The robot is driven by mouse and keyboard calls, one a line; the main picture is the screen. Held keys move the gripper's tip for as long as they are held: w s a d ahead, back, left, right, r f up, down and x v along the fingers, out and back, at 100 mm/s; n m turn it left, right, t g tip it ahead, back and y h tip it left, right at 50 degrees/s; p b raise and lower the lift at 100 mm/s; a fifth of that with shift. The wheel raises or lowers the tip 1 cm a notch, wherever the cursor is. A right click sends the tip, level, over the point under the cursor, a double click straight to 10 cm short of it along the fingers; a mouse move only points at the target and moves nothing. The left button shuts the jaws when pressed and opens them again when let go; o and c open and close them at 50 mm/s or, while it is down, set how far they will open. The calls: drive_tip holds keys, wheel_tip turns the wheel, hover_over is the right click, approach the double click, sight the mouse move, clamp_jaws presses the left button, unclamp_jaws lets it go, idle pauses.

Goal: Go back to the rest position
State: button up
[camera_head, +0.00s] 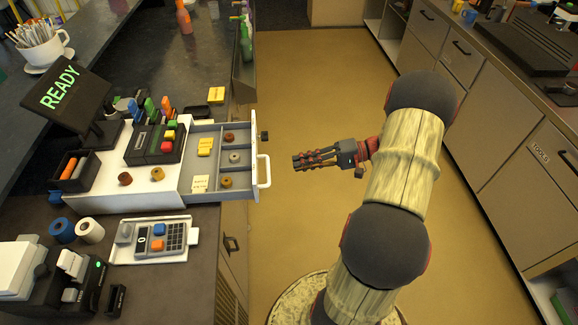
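My gripper (312,160) is at the end of my arm, over the open floor between the two counters. Its fingers point left toward the open drawer of the cash register, and a gap shows between them and the drawer's handle. The fingers look close together, but at this size I cannot tell whether they are open or shut. No held object shows at the fingertips.
The cash register drawer (258,196) is pulled out past the left counter's edge, with small items in its compartments. A display reading READY (68,88) stands behind. Cabinets (505,170) line the right side. The floor (310,75) between is clear.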

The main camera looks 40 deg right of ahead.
drive_tip(key=shift+s+d+r, duration=0.1)
drive_tip(key=shift+s+d, duration=0.15)
drive_tip(key=shift+d, duration=0.1)
idle(0.4)
